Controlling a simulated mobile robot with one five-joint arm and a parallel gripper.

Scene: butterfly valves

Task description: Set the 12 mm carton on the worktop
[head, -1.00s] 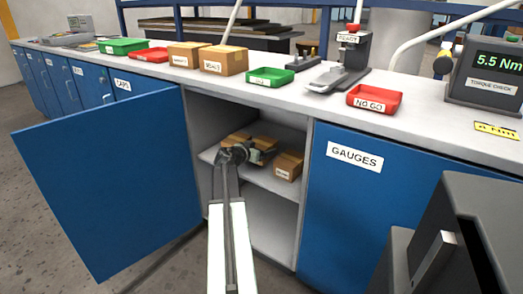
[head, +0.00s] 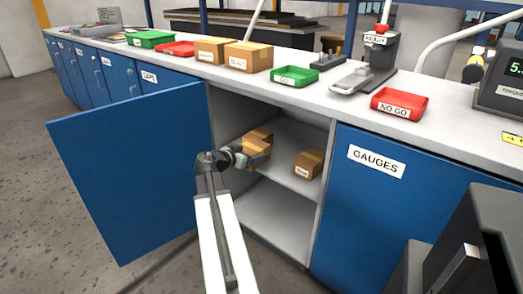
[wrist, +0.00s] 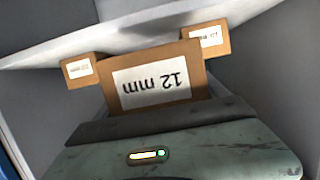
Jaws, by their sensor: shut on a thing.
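The 12 mm carton (wrist: 155,80) is a brown box with a white label, read upside down in the wrist view. My gripper (head: 243,156) is shut on it. In the head view the held carton (head: 258,153) is at the opening of the cabinet, by the shelf, and my gripper partly covers it. The exact gap between carton and shelf cannot be told. The pale grey worktop (head: 335,103) runs above the cabinet.
The shelf (head: 287,181) bears a carton at right (head: 308,163) and another behind the held one (head: 262,135). The blue door (head: 130,170) stands open at left. On the worktop are two cartons (head: 228,52), a green GO tray (head: 295,76) and a red NO GO tray (head: 399,104).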

